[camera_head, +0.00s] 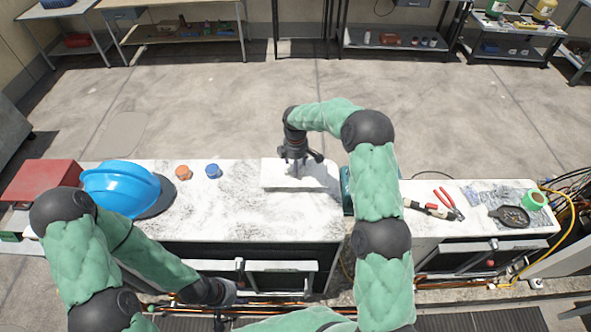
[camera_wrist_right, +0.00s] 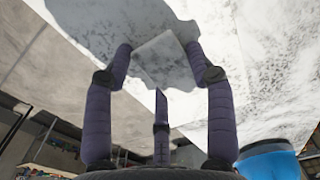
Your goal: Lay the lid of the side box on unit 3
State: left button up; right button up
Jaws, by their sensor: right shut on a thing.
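A flat white plate, seemingly the lid (camera_head: 310,181), is at the right end of the large white top (camera_head: 240,222). Its colour nearly matches that surface, and I cannot tell whether it touches it. My right gripper (camera_head: 295,168) points down at the plate and is shut on it. In the right wrist view, the fingertips (camera_wrist_right: 158,50) are on either side of a pale piece (camera_wrist_right: 160,66). My left gripper (camera_head: 226,292) is low in front of the top, apart from the plate; its fingers are unclear. A teal thing (camera_head: 347,192), mostly behind my right arm, may be the side box.
A blue hard hat (camera_head: 122,187), a red box (camera_head: 45,181), an orange cap (camera_head: 183,172) and a blue cap (camera_head: 213,171) are at left. The middle of the large top is clear.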

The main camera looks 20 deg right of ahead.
jog(key=f, duration=0.2)
jog(key=f+p, duration=0.1)
jog(key=shift+w+f, duration=0.15)
jog(key=shift+w, duration=0.15)
jog(key=shift+f, duration=0.2)
jog(key=shift+f, duration=0.15)
jog(key=o, duration=1.4)
